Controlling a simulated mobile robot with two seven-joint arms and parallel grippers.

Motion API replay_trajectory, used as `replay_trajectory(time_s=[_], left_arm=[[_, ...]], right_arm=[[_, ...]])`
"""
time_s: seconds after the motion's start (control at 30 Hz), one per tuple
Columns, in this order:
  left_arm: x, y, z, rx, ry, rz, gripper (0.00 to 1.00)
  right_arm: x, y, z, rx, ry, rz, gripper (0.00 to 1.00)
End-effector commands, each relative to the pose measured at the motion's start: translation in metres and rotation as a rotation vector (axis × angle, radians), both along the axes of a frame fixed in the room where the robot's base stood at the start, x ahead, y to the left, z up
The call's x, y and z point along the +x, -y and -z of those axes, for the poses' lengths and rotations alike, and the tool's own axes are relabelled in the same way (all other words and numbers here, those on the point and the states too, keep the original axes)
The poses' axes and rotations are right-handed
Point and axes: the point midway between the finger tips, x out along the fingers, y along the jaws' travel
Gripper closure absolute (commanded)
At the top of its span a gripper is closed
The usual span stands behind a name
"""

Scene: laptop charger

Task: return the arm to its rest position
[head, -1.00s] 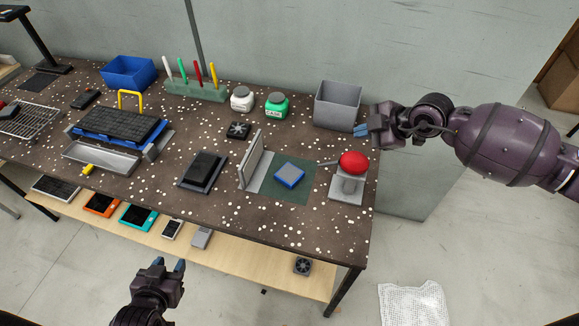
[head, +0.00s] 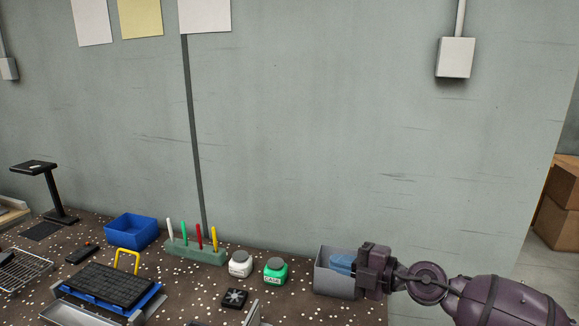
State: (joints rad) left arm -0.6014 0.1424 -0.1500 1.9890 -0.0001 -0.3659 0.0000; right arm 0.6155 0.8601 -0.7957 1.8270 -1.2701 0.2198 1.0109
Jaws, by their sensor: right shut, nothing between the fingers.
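My right gripper (head: 343,263) comes in from the right, in front of the grey bin (head: 335,284) at the right end of the workbench (head: 195,291). Its blue fingertips are shut and hold nothing. They overlap the bin in the picture, and I cannot tell whether they touch it. My left gripper is outside the view. No laptop charger can be made out.
A blue bin (head: 132,231), a green holder with upright coloured tools (head: 196,251), two jars (head: 275,271) and a small fan (head: 234,298) stand on the bench. A black stand (head: 55,195) is at left. The wall (head: 330,120) is close behind the bench.

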Motion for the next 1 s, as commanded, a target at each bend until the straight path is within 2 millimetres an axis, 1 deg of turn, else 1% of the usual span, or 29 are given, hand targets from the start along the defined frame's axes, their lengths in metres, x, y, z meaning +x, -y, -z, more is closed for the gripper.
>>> replay_trajectory(time_s=[0.07,0.17,0.27,0.37,0.47,0.57,0.6,0.67,0.7,0.77,0.8,0.87,0.9,0.97,1.0], left_arm=[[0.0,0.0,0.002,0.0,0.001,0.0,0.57],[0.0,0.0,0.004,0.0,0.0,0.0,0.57],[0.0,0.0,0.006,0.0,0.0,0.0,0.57],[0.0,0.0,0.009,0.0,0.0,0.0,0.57],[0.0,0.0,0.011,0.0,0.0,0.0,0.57],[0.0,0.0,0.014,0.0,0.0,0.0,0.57],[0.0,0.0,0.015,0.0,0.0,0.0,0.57],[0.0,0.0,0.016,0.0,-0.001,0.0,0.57],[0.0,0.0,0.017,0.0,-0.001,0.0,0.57],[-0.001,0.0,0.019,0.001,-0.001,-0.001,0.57],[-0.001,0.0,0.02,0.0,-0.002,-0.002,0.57],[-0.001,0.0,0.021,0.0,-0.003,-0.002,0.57],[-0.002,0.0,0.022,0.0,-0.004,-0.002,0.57],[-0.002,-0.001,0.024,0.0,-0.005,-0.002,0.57],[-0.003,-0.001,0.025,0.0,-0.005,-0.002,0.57]], right_arm=[[-0.002,-0.003,-0.007,0.101,0.031,0.046,1.0],[-0.002,0.001,-0.009,0.212,0.048,0.137,1.0],[-0.003,0.012,-0.001,0.311,0.025,0.252,1.0],[-0.007,0.03,0.019,0.394,-0.038,0.385,1.0],[-0.014,0.049,0.047,0.46,-0.131,0.514,1.0],[-0.027,0.069,0.08,0.513,-0.242,0.632,1.0],[-0.034,0.076,0.094,0.535,-0.291,0.674,1.0],[-0.046,0.087,0.115,0.567,-0.365,0.736,1.0],[-0.055,0.094,0.129,0.59,-0.414,0.775,1.0],[-0.069,0.105,0.151,0.627,-0.491,0.832,1.0],[-0.08,0.111,0.165,0.656,-0.542,0.868,1.0],[-0.097,0.121,0.186,0.701,-0.619,0.92,1.0],[-0.109,0.127,0.199,0.735,-0.666,0.953,1.0],[-0.129,0.136,0.218,0.781,-0.729,1.004,1.0],[-0.143,0.142,0.231,0.809,-0.765,1.037,1.0]])
